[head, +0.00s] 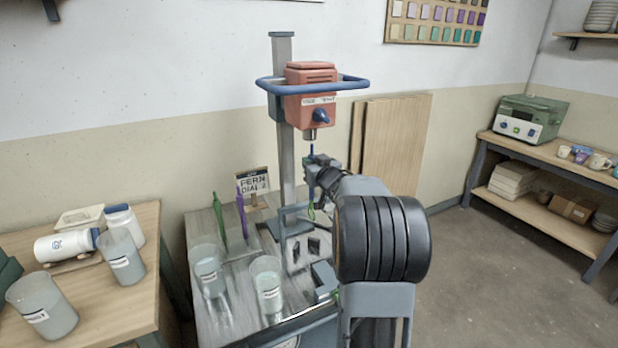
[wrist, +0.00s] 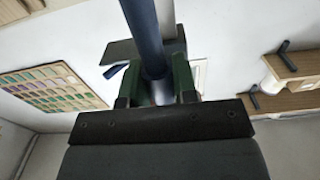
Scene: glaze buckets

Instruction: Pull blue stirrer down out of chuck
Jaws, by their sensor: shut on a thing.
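The blue stirrer (head: 311,150) stands upright under the chuck (head: 310,134) of the red mixer head (head: 311,100). Its shaft top is at or just below the chuck mouth; I cannot tell whether it is still inside. My gripper (head: 322,166) is shut on the stirrer's shaft a little below the chuck. In the wrist view the blue shaft (wrist: 144,30) runs between the green fingers of my gripper (wrist: 157,85). My arm hides much of the stirrer's lower part in the head view.
A blue guard ring (head: 352,82) surrounds the mixer head, on a grey column (head: 286,170). Green (head: 219,220) and purple (head: 241,212) stirrers stand by a sign (head: 254,184). Clear buckets (head: 267,285) (head: 208,270) stand at the bench front. More buckets are on the left table (head: 150,225).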

